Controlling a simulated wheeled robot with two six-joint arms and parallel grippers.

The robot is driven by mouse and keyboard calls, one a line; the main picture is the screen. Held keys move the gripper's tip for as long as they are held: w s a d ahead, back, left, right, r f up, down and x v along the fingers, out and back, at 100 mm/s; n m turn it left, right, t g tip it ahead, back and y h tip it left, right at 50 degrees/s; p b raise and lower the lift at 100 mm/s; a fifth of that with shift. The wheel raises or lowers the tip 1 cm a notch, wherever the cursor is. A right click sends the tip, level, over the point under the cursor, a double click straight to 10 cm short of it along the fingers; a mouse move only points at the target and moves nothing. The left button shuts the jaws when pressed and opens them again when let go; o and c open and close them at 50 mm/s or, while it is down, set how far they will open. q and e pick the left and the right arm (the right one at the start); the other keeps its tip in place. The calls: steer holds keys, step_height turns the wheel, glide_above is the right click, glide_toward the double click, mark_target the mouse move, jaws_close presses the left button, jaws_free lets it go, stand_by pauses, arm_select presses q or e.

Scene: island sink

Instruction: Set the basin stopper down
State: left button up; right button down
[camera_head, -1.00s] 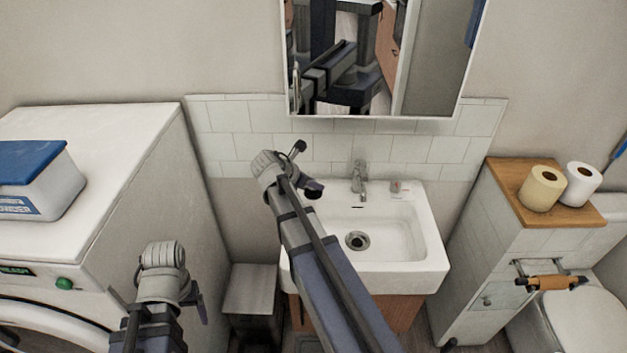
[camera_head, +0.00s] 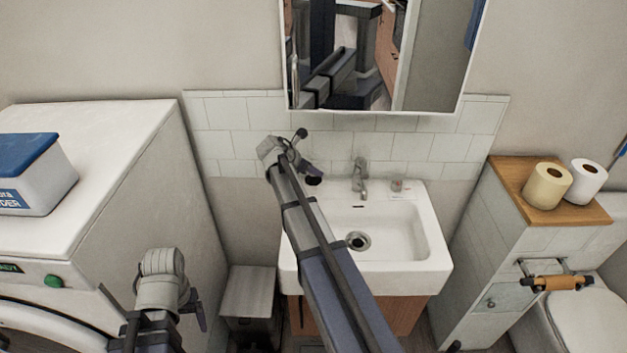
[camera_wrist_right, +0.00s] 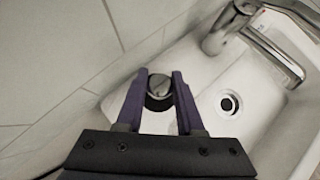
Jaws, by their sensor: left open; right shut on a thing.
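The basin stopper (camera_wrist_right: 159,84), a small round dark-grey piece with a shiny top, is between the purple fingers of my right gripper (camera_wrist_right: 160,88) in the right wrist view. The gripper is shut on it. In the head view, my right gripper (camera_head: 308,176) is over the left rim of the white basin (camera_head: 405,262), near the back. The drain hole (camera_head: 358,241) is uncovered and lies to the right; it also shows in the wrist view (camera_wrist_right: 229,104). My left gripper (camera_head: 197,312) is open at the lower left, away from the basin; its fingertips show poorly.
A chrome tap (camera_head: 360,176) stands at the basin's back. A tiled wall (camera_head: 230,140) and mirror cabinet (camera_head: 385,60) are behind. A washing machine (camera_head: 110,165) stands left; a wooden-topped ledge (camera_head: 520,195) with two paper rolls stands right. The basin bowl is clear.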

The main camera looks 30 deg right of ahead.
mark_target(311, 177)
step_height(311, 177, down, 4)
steer(key=b, duration=0.3)
steer(key=shift+r, duration=0.25)
steer(key=shift+w+d+f, duration=0.1)
steer(key=shift+w+f, duration=0.05)
steer(key=shift+f, duration=0.1)
steer(key=shift+r, duration=0.1)
steer(key=shift+f+b, duration=0.2)
steer(key=shift+b, duration=0.2)
steer(key=c, duration=0.5)
jaws_free()
steer(key=shift+c, duration=0.2)
steer(key=shift+r, duration=0.1)
